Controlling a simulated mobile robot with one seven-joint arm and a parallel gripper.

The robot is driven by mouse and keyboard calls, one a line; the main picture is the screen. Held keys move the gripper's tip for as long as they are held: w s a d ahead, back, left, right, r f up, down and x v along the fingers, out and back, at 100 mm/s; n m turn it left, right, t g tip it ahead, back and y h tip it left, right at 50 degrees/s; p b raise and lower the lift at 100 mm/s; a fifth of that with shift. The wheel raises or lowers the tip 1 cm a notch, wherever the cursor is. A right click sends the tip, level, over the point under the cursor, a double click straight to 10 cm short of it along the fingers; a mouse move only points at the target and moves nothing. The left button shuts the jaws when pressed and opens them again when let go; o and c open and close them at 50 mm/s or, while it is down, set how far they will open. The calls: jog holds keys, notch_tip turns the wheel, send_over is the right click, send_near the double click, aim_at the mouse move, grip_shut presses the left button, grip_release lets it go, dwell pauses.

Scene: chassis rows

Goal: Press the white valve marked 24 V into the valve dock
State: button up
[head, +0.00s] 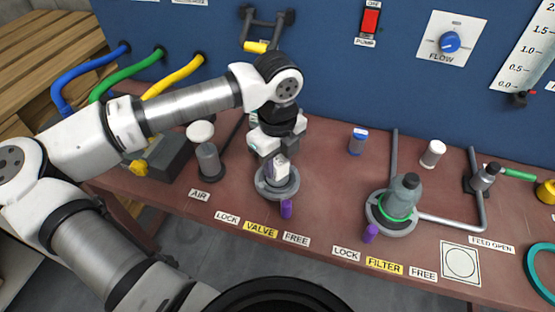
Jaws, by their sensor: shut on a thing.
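My gripper (271,155) is shut on the white valve (279,172), which is upright with a small dark mark on its side, too small to read. The valve is at the valve dock (264,190), a grey round ring on the bench behind the yellow VALVE label (261,229). The valve's lower end is within the ring's outline. I cannot tell whether it is seated or just above the bottom. A purple lever (286,209) sticks out at the dock's front, between the LOCK and FREE labels and nearer FREE.
The filter dock (391,228) to the right holds a grey filter (402,196), with another purple lever (370,233). A blue-capped cylinder (357,141) and a white-topped cylinder (433,154) stand behind. A grey post with a white knob (201,132) stands left. A blue panel (335,85) closes the back.

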jog(key=o, duration=1.3)
jog(key=shift+f, duration=0.1)
notch_tip(320, 180, up, 14)
jog(key=shift+f+b, duration=0.1)
jog(key=shift+b, duration=0.65)
